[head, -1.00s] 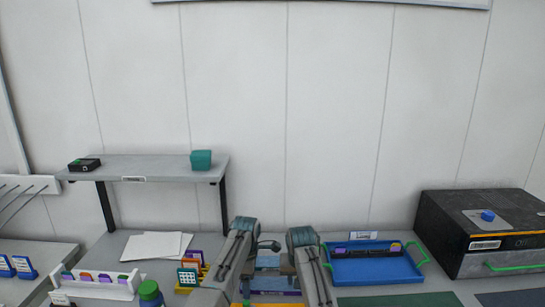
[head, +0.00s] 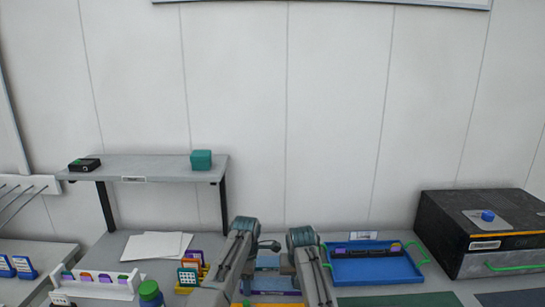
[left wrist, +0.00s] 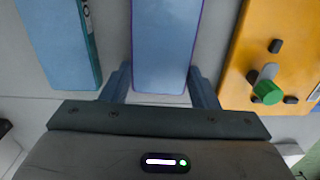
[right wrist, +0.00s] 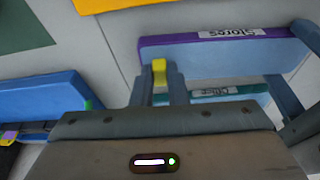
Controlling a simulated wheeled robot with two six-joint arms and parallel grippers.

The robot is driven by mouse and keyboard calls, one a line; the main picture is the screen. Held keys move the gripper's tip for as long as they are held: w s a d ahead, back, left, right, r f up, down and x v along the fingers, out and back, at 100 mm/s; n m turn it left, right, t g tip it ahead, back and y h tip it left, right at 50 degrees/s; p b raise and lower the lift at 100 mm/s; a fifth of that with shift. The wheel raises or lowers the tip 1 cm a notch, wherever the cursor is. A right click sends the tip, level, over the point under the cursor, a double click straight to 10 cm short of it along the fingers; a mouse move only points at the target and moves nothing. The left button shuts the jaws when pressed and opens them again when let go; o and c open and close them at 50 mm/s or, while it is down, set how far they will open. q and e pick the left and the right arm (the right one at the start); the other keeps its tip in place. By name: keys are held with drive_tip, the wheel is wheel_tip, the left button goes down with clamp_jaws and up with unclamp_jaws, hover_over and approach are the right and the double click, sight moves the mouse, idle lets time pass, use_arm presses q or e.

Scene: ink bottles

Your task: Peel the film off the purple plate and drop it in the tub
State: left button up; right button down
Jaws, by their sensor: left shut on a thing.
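The purple plate (left wrist: 163,40) shows in the left wrist view as a long strip with a purple rim and a pale blue film over its face. My left gripper (left wrist: 161,80) is shut on it, a finger at each side. In the right wrist view the purple plate (right wrist: 165,58) carries a "Stores" label on its edge. A yellow tab (right wrist: 159,70) sticks out at its near side, between the close-set fingers of my right gripper (right wrist: 160,82). Whether they pinch it is unclear. I cannot make out which thing is the tub.
A teal plate (left wrist: 84,40) labelled in the right wrist view (right wrist: 228,92) lies beside it. A yellow fixture with a green knob (left wrist: 267,92) stands to the right. A blue tray (head: 370,270) and a black box (head: 470,235) are at the right; a card rack (head: 95,288) is left.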

idle(0.6)
use_arm(q)
drive_tip(key=o, duration=1.1)
drive_tip(key=shift+a+r+p, duration=0.15)
drive_tip(key=shift+a+p, duration=0.35)
drive_tip(key=shift+a, duration=0.05)
drive_tip(key=shift+a+r+p, duration=0.15)
drive_tip(key=shift+a+p, duration=0.3)
drive_tip(key=shift+a, duration=0.1)
use_arm(e)
drive_tip(key=shift+r, duration=0.95)
use_arm(q)
drive_tip(key=shift+w+a+r+p, duration=0.1)
drive_tip(key=shift+a+p, duration=0.3)
drive_tip(key=shift+a, duration=0.35)
drive_tip(key=shift+w+a+r+p, duration=0.1)
drive_tip(key=shift+a+p, duration=0.3)
drive_tip(key=shift+a, duration=0.3)
use_arm(e)
drive_tip(key=shift+r, duration=0.8)
